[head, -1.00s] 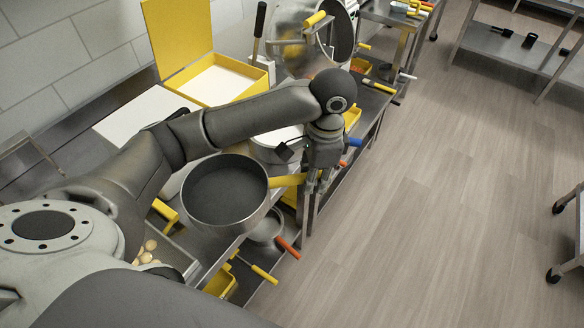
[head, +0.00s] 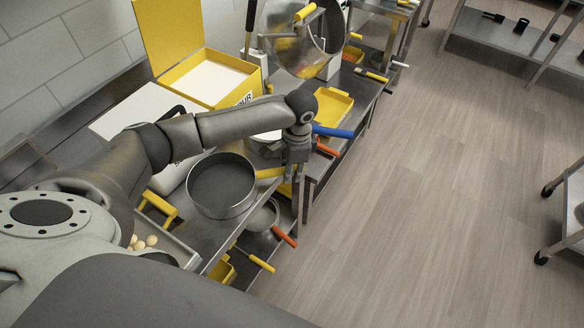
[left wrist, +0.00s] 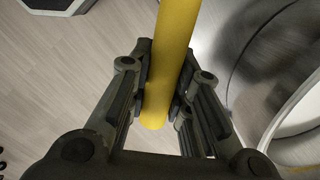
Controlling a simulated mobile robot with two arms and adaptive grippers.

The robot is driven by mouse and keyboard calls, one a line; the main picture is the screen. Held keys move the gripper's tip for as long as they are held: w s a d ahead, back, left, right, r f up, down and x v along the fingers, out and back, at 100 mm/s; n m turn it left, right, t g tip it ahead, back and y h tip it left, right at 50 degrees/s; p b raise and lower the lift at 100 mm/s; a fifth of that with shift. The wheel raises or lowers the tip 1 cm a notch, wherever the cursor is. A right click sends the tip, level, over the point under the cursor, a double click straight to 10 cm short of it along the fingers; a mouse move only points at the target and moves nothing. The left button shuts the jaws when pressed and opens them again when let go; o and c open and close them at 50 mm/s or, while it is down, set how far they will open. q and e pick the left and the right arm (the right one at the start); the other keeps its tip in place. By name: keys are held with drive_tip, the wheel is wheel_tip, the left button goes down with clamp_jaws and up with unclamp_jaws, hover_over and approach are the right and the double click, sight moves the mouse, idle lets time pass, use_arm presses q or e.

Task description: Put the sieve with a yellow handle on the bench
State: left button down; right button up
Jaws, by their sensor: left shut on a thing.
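The sieve (head: 222,186) is a round metal pan with a dark grey mesh and a yellow handle (head: 268,173). My left gripper (head: 293,178) is shut on the handle near its end, and the sieve appears over the front part of the steel bench (head: 216,236). Whether the sieve's underside touches the bench cannot be told. In the left wrist view the yellow handle (left wrist: 172,55) runs between the two fingers of my left gripper (left wrist: 160,100). My right gripper is not in view.
A yellow open box (head: 205,95) and a white sack stand behind the sieve. A tray with several pale balls (head: 143,241) is at the lower left. A yellow tray (head: 333,104) lies to the right. More sieves with orange (head: 285,237) and yellow handles are below, on a lower shelf.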

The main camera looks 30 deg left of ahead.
use_arm(q)
drive_tip(key=c, duration=1.3)
unclamp_jaws()
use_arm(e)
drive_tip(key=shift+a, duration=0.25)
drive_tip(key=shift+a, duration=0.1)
use_arm(q)
drive_tip(key=r, duration=0.3)
drive_tip(key=r+b, duration=0.1)
drive_tip(key=r, duration=0.3)
drive_tip(key=d+r+b, duration=0.1)
drive_tip(key=r, duration=0.3)
drive_tip(key=shift+w+r, duration=0.1)
drive_tip(key=shift+w, duration=0.25)
drive_tip(key=shift+r, duration=0.45)
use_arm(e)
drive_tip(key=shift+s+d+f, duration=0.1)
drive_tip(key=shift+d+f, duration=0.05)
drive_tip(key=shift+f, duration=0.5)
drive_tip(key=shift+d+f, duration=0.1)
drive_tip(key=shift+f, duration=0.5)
